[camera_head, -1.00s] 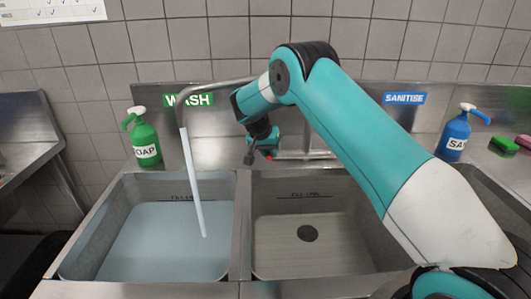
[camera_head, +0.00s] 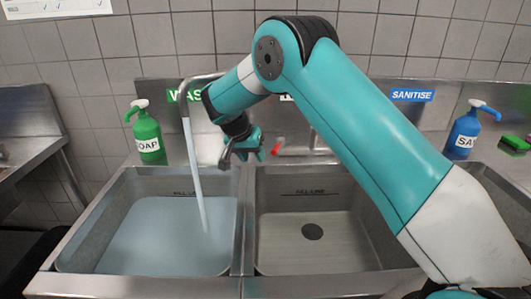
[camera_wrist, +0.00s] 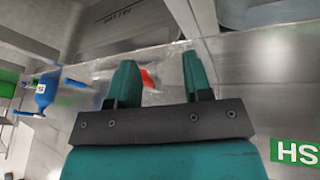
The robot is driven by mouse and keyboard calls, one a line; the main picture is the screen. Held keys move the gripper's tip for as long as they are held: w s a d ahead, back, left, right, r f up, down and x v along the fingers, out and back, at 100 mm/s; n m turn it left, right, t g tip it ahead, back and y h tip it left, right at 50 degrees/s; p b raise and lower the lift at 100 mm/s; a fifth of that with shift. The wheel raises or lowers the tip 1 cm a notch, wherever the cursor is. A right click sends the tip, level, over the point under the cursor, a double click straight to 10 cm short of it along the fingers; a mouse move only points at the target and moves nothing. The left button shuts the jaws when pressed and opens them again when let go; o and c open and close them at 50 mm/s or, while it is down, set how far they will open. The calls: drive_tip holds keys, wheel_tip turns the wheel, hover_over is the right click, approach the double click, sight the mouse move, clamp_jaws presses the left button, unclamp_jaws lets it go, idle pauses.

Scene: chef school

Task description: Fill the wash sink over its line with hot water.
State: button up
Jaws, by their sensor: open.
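The wash sink (camera_head: 88,238) is the left basin, under the green WASH sign. Pale blue water (camera_head: 155,245) covers its floor, with the surface close below the fill-line mark (camera_head: 186,193) on the back wall. A stream (camera_head: 196,175) runs into it from the curved spout (camera_head: 183,98). A small red handle (camera_head: 277,149) shows behind the sinks, right of my gripper. My gripper (camera_head: 240,157) is open and empty in front of the back panel, apart from the handle in the picture. In the wrist view, red (camera_wrist: 148,78) shows between the open fingers (camera_wrist: 162,75).
The right basin (camera_head: 312,255) is empty, with a drain showing. A green soap bottle (camera_head: 148,138) stands behind the wash sink at left. A blue sanitiser bottle (camera_head: 464,132) and a green sponge (camera_head: 514,146) are at right. My arm crosses in front of the right side.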

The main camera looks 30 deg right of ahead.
drive_tip(key=shift+s+a, duration=0.2)
drive_tip(key=shift+a, duration=0.45)
drive_tip(key=shift+s+a, duration=0.2)
drive_tip(key=shift+a, duration=0.4)
drive_tip(key=shift+r, duration=0.1)
